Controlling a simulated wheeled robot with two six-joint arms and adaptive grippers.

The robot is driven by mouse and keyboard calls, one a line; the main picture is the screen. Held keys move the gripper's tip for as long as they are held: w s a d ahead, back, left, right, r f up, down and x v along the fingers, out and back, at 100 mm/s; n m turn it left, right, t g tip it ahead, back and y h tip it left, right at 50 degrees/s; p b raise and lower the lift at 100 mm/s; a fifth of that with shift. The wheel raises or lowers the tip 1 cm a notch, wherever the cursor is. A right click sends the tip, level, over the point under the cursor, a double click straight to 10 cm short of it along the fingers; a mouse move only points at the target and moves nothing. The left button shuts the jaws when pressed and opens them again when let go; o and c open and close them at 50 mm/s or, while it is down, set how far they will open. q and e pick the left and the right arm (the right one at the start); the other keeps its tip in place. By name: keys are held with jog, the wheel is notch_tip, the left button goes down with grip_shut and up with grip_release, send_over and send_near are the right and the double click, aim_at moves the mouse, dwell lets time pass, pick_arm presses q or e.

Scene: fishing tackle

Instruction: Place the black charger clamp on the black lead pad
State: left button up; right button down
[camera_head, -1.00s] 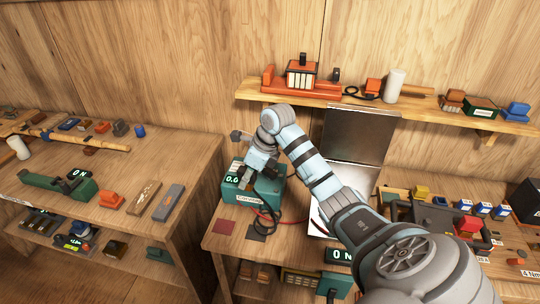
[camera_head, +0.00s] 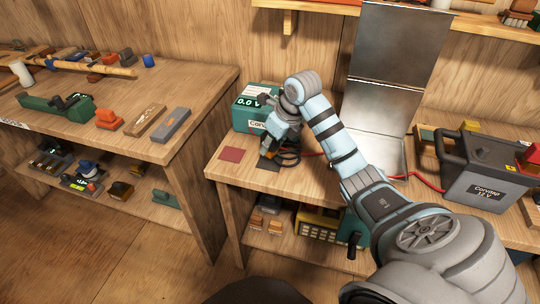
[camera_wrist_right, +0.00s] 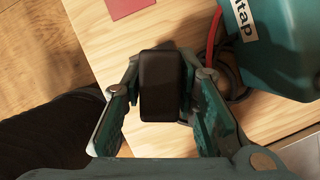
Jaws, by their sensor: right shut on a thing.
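My right gripper (camera_head: 268,148) is low over the front part of the middle bench, in front of the teal charger (camera_head: 246,112). In the right wrist view, its fingers (camera_wrist_right: 163,92) are shut on the black charger clamp (camera_wrist_right: 165,80), a dark rounded block. The black lead pad (camera_head: 268,166) shows in part just below the gripper in the head view. In the wrist view the clamp seems to cover it. I cannot tell whether the clamp touches the pad. My left gripper is not in view.
A red pad (camera_head: 231,154) lies left of the black pad and also shows in the wrist view (camera_wrist_right: 128,6). Red and black leads run beside the charger. An open metal lid (camera_head: 395,80) and a grey battery (camera_head: 484,178) stand to the right.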

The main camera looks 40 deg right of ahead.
aim_at(270, 162)
notch_tip(270, 162, down, 3)
jog(key=shift+f, duration=0.15)
jog(key=shift+w+f, duration=0.1)
jog(key=shift+f+b, duration=0.15)
jog(key=shift+b, duration=0.15)
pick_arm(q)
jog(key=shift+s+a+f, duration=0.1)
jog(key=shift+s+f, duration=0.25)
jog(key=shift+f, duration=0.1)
pick_arm(e)
jog(key=c, duration=1.3)
grip_release()
jog(key=shift+r, duration=0.45)
pick_arm(q)
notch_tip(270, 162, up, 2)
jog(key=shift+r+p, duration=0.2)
jog(key=shift+p, duration=1)
pick_arm(e)
jog(key=v, duration=1.1)
jog(key=shift+s+r, duration=0.25)
